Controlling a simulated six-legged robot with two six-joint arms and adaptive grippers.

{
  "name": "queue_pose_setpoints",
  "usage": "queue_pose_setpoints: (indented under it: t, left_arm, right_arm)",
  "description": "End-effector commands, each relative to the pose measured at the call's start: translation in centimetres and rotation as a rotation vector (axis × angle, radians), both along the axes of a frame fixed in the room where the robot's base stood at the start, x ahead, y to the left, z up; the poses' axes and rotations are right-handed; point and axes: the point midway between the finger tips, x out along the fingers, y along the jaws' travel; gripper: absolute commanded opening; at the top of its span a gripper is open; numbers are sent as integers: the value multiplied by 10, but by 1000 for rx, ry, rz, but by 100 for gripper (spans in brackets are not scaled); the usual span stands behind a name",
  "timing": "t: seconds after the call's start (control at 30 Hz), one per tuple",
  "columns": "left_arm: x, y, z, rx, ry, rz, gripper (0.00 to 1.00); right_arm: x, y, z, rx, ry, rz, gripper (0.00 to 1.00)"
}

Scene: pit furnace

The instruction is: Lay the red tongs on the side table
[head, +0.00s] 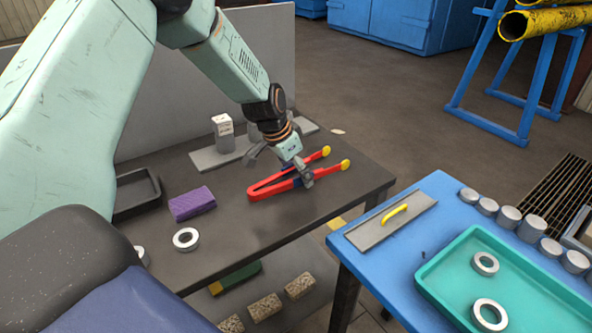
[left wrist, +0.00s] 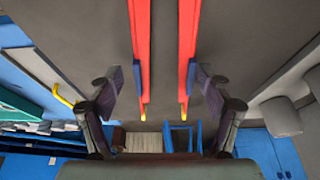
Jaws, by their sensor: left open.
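The red tongs (head: 266,191) lie on a dark bench (head: 280,222), with two yellow-tipped arms pointing right in the head view. My left gripper (head: 281,168) is open just above them, its fingers on either side of the tongs' arms. In the left wrist view the two red arms of the tongs (left wrist: 140,45) run between my open fingers (left wrist: 158,92). Whether the fingers touch the tongs, I cannot tell. A blue-topped table (head: 385,272) stands to the right of the bench, a little apart. My right gripper is not in view.
A grey plate with a yellow handle (head: 392,222) and a teal tray (head: 447,254) holding two rings occupy the blue table. Several metal discs line its far side. A purple block (head: 192,204), a ring (head: 186,239) and a black tray (head: 136,192) are on the bench.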

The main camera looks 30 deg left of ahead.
Motion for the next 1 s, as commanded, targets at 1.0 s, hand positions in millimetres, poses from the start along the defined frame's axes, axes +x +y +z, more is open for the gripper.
queue_pose_setpoints:
  t: [1.0]
  left_arm:
    - [-38,14,109,-1,-1,-1,79]
  right_arm:
    - [0,0,41,0,0,0,40]
